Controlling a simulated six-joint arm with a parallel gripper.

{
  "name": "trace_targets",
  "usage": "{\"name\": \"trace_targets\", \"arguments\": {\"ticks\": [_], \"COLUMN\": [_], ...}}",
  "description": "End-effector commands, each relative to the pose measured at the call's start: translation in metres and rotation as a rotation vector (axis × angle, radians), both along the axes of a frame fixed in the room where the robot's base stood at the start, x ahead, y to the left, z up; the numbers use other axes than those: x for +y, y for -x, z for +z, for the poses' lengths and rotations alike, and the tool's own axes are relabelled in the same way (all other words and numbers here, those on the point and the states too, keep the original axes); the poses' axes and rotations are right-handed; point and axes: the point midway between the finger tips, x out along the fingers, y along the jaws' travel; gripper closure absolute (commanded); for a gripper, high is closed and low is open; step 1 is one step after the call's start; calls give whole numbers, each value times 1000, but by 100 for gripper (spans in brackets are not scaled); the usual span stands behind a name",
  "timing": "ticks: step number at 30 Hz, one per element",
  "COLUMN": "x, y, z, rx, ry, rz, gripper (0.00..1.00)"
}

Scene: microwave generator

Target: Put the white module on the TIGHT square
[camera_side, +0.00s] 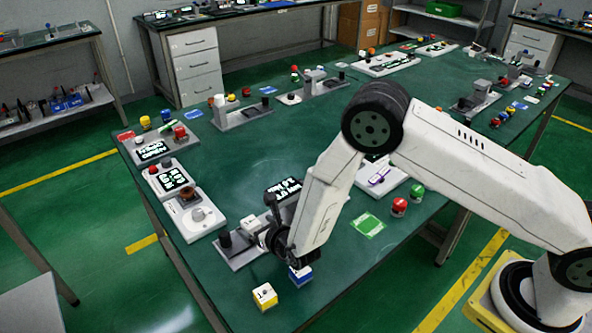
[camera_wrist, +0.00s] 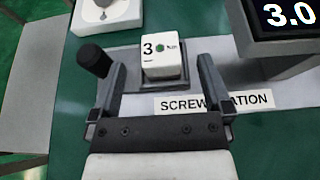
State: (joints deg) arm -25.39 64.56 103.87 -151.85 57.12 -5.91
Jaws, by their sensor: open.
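The white module (camera_wrist: 163,60), marked "3" with a small green emblem, sits on a dark square seat (camera_wrist: 166,86) at the screw station in the wrist view. My gripper (camera_wrist: 162,75) is open, with one finger on each side of the module; I cannot tell whether either touches it. A green square (camera_side: 368,225) with a pale border lies right of my arm. No readable TIGHT label shows, so I cannot tell if this is it.
A black post (camera_wrist: 94,60) stands left of my gripper and a "3.0" display (camera_wrist: 285,18) stands at the right. A yellow cube (camera_side: 265,297) and a blue cube (camera_side: 300,276) are at the front edge.

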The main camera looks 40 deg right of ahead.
Motion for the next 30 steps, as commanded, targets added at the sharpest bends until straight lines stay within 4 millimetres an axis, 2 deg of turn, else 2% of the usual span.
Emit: {"name": "trace_targets", "arguments": {"ticks": [5, 18, 30], "x": [0, -1, 0], "y": [-7, -42, -47], "z": [-3, -18, -20], "rx": [-2, -1, 0], "ry": [-1, 0, 1], "rz": [-1, -1, 0], "gripper": [0, 0, 0]}}
